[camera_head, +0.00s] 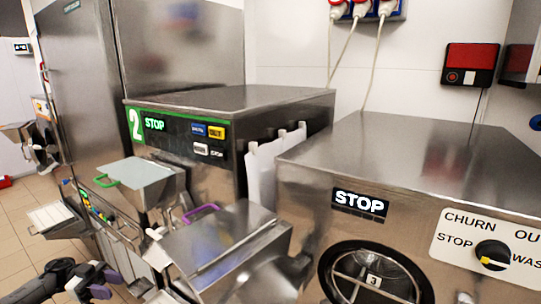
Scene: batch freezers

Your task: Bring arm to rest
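My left gripper (100,280) is low at the left of the head view, with dark links and grey-purple fingers. Its fingers look apart, and I see nothing between them. It hangs over the tiled floor, in front of the machines and apart from them as far as I can tell. My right gripper is not in view.
A batch freezer marked 2 (190,110) stands in the middle, showing STOP. A nearer freezer (300,185) at right also shows STOP, with a round door (375,275) and a black knob (492,255). Steel hoppers jut out front. Floor (20,265) at left is clear.

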